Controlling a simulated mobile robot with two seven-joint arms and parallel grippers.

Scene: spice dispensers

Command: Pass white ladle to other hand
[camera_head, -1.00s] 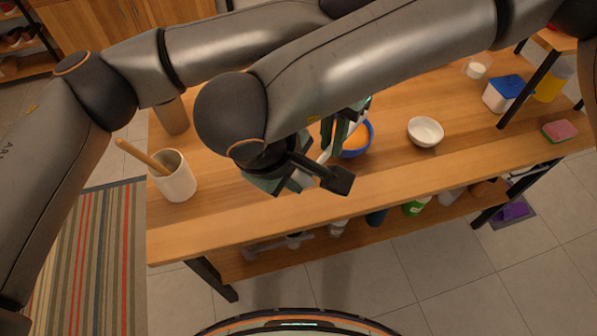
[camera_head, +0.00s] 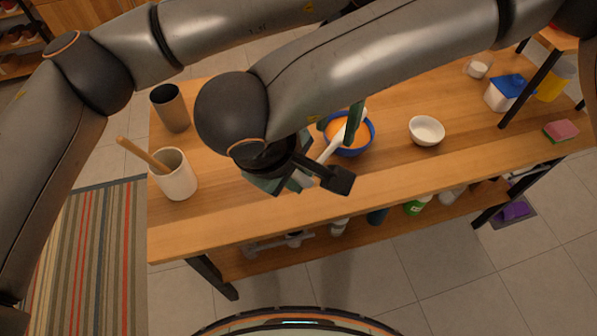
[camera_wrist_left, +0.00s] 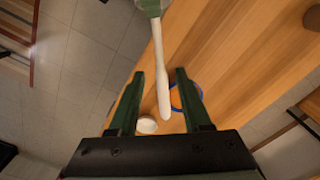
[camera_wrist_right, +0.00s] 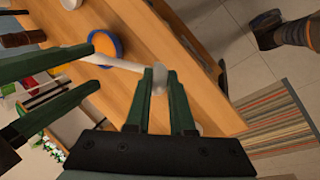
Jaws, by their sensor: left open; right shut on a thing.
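The white ladle (camera_head: 337,145) is held in the air above the table by my right gripper (camera_wrist_right: 160,80), which is shut on one end of it. In the left wrist view its pale handle (camera_wrist_left: 161,60) points down between the spread fingers of my left gripper (camera_wrist_left: 160,75). That gripper is open, with visible gaps beside the handle. In the head view my left gripper's green fingers (camera_head: 354,122) are near the handle's far end, above the blue bowl. My right arm hides part of both grippers there.
A white crock with a wooden utensil (camera_head: 176,178) and a brown cup (camera_head: 170,108) stand left. The table's front (camera_head: 300,215) is clear.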

